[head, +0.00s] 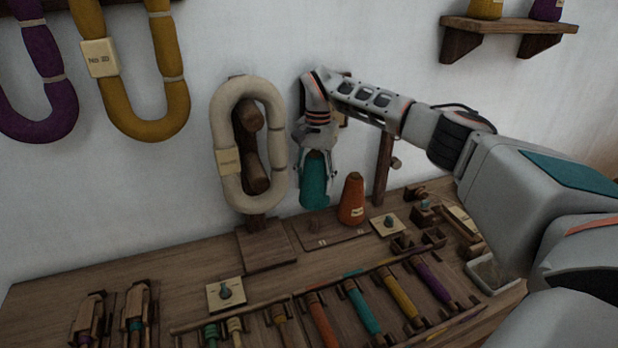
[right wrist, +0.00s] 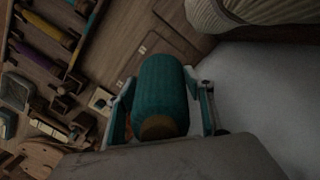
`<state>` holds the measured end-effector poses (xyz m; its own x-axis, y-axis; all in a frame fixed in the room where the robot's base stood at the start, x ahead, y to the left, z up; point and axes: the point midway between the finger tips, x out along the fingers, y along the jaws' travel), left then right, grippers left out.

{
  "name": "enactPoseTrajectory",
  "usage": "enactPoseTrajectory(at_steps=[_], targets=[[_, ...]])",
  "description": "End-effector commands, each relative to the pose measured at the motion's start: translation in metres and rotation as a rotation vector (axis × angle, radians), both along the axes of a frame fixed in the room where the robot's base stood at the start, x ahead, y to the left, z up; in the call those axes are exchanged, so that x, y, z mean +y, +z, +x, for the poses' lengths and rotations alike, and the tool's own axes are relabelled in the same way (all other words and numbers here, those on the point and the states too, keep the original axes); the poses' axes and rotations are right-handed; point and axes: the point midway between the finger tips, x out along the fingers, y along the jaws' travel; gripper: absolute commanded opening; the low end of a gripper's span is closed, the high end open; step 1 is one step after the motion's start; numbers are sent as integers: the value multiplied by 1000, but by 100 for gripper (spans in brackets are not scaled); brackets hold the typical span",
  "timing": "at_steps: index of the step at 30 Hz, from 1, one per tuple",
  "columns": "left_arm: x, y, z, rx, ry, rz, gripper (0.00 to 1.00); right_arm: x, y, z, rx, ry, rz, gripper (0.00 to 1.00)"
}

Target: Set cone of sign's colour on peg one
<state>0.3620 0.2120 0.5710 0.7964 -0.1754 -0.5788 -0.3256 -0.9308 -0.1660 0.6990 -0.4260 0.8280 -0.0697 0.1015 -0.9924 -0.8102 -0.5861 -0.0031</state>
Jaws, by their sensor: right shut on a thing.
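My right gripper (head: 315,168) is shut on a teal cone (head: 315,188), which hangs upright, wide end down, above the back of the bench. The teal cone (right wrist: 161,90) fills the middle of the right wrist view between the two fingers. An orange cone (head: 353,200) with a pale label stands just right of it on a low wooden board. One pale square plate with a short peg (head: 225,291) lies at the front left; another plate with a peg (head: 388,223) lies right of the orange cone. Their numbers are unreadable. No sign's colour is readable. My left gripper is not in view.
A cream yarn skein (head: 221,115) hangs on a wooden stand left of the gripper. A rack of coloured bobbins (head: 362,308) runs along the front. Small wooden blocks and a tray (head: 492,272) crowd the right. Bench space left of the rack is partly clear.

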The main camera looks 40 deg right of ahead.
Motion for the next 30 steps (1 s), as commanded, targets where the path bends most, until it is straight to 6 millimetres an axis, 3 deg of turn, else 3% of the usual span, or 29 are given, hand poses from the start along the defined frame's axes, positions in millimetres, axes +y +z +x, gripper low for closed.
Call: enactPoseTrajectory(at_steps=[7, 17, 30], targets=[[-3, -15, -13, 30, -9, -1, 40, 0, -23, -1, 7, 1, 1, 25], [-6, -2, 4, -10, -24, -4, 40, 0, -51, -1, 6, 1, 0, 25], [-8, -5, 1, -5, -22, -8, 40, 0, -87, -1, 3, 0, -1, 25]])
